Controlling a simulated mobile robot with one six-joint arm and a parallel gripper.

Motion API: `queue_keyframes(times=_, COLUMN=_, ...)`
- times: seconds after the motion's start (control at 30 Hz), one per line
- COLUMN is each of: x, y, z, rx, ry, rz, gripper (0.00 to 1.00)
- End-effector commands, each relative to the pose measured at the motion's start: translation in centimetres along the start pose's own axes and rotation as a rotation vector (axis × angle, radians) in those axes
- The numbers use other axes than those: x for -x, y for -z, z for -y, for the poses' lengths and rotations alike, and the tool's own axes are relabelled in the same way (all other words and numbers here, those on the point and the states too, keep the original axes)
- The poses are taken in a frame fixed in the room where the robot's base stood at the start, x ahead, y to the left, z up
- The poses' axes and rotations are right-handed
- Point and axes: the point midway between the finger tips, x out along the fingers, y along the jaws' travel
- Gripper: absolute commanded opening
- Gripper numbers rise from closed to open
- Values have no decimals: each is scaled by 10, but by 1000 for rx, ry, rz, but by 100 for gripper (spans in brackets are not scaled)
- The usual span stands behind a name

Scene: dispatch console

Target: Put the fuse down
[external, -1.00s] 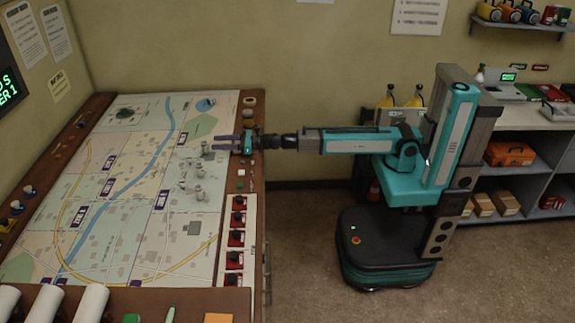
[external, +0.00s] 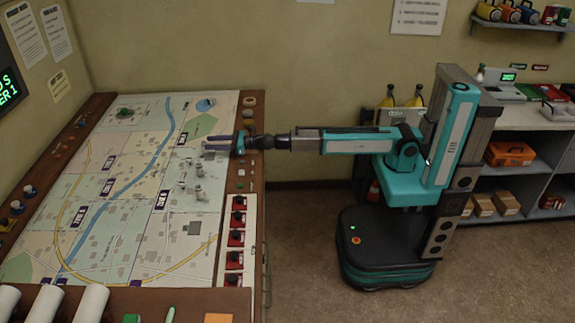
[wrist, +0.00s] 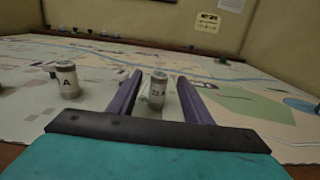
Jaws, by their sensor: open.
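My gripper is open. In the external view my gripper (external: 206,144) is low over the table's right side, and the fuse at its fingers is hard to make out there. A second similar cylinder (wrist: 66,80), marked A, stands to the left of the fingers.
Several small pale pieces (external: 198,192) stand on the map in front of my gripper. A panel of red switches (external: 237,237) lines the table's right edge. White rolls (external: 90,303) lie at the front edge. Much of the map's middle is clear.

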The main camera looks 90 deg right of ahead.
Motion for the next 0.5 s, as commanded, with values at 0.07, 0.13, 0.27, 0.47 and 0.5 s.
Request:
queue_keyframes(times=0.07, x=-9, y=0, z=0, rx=0, ry=0, rz=0, gripper=45)
queue_keyframes(times=0.13, x=-15, y=0, z=-1, rx=0, ry=0, rz=0, gripper=45)
queue_keyframes(times=0.27, x=-26, y=0, z=-1, rx=0, ry=0, rz=0, gripper=45)
queue_keyframes(times=0.47, x=-38, y=0, z=-1, rx=0, ry=0, rz=0, gripper=45)
queue_keyframes(times=0.5, x=-39, y=0, z=-1, rx=0, ry=0, rz=0, gripper=45)
